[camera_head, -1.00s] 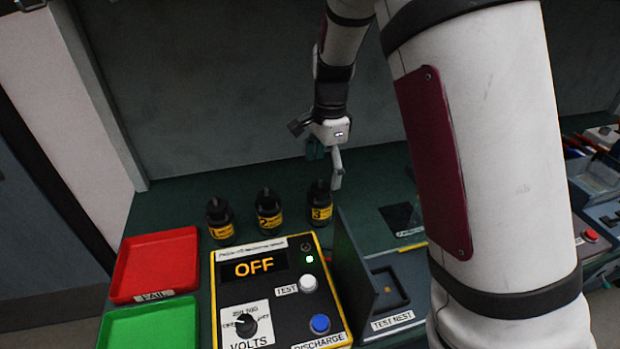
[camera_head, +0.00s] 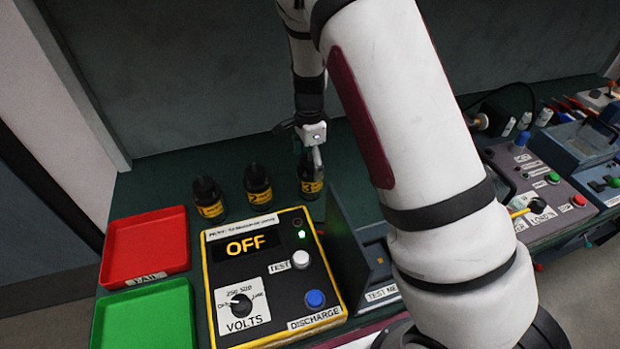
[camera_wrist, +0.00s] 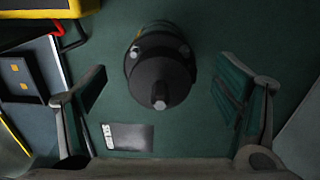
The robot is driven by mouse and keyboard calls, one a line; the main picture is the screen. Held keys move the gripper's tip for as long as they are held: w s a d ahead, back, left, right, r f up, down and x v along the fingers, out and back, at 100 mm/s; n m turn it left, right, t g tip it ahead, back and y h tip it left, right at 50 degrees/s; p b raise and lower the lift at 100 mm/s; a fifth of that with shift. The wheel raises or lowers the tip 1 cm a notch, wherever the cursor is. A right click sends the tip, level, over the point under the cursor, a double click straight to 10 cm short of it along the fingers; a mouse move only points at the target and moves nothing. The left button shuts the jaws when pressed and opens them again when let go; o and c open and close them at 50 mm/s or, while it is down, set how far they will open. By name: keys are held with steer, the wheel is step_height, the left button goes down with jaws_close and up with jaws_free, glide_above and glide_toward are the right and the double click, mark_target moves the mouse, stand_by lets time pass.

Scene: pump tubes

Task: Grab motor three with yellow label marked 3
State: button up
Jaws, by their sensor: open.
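Motor three (camera_head: 311,184), a black motor with a yellow label, stands upright at the right end of a row behind the tester. Its top is partly hidden by my gripper (camera_head: 312,150). In the wrist view, motor three (camera_wrist: 160,75) shows from above, between and slightly beyond the two fingers. My gripper (camera_wrist: 168,95) is open, with a gap between each finger and the motor. The other two motors, one in the middle (camera_head: 258,184) and one at the left (camera_head: 209,198), also stand upright with yellow labels.
The yellow-edged tester (camera_head: 222,300) reads OFF and stands close in front of the motors. The test nest (camera_head: 340,240) is to the right. A red FAIL tray (camera_head: 145,250) and a green tray (camera_head: 143,318) lie at the left. A grey wall stands behind.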

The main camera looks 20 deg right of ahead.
mark_target(310, 173)
steer(key=shift+f+p, duration=0.3)
steer(key=shift+f, duration=2.1)
steer(key=c, duration=1.6)
steer(key=shift+w+r, duration=0.1)
jaws_close()
steer(key=shift+r, duration=0.1)
